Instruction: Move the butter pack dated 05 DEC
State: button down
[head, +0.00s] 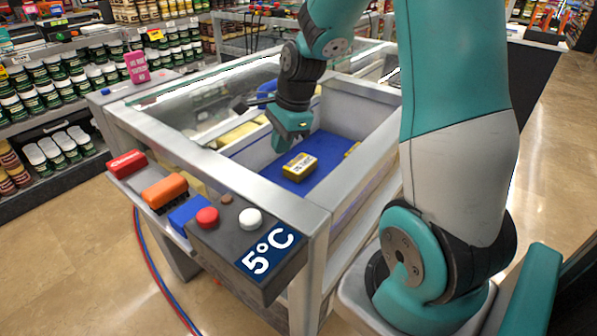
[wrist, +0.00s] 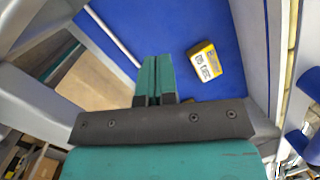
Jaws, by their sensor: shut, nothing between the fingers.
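A yellow and white butter pack (head: 300,166) lies on the blue floor of the chilled display case (head: 318,205). In the wrist view the pack (wrist: 204,65) shows dark date print that looks like 05 DEC. It sits to the right of my fingertips and apart from them. My gripper (head: 289,147) hangs inside the case, to the left of the pack in the head view. In the wrist view my gripper (wrist: 156,62) has its teal fingers together, with nothing between them.
Yellow packs (head: 236,133) lie in the left section. The front ledge holds a red brush (head: 126,164), an orange brush (head: 164,190) and a 5°C panel (head: 268,250). Blue floor around the pack is clear.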

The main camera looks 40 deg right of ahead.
aim_at(299, 161)
jog(key=d+f+m+b, duration=0.1)
jog(key=d+f+m, duration=0.3)
jog(key=d, duration=0.1)
jog(key=s+d+f+m+h+b, duration=0.1)
jog(key=d+f+m, duration=0.4)
jog(key=d, duration=0.1)
jog(key=s+d+f+m+b, duration=0.1)
jog(key=d+f+m+b, duration=0.1)
jog(key=d+f+m, duration=0.2)
jog(key=shift+s+d+f+m+h, duration=0.1)
jog(key=shift+d+f+m+h, duration=0.2)
jog(key=shift+d+f, duration=0.45)
jog(key=shift+w+d, duration=0.1)
jog(key=shift+w, duration=0.2)
jog(key=w, duration=0.3)
jog(key=w+a+p, duration=0.1)
jog(key=w, duration=0.3)
jog(key=w+p, duration=0.1)
jog(key=w, duration=0.2)
jog(key=shift+w+a+r, duration=0.15)
jog(key=shift+w+a, duration=0.15)
jog(key=shift+w, duration=0.05)
jog(key=shift+w+f, duration=0.2)
jog(key=shift+s+a+f, duration=0.1)
jog(key=shift+s+f, duration=0.05)
jog(key=shift+f, duration=0.55)
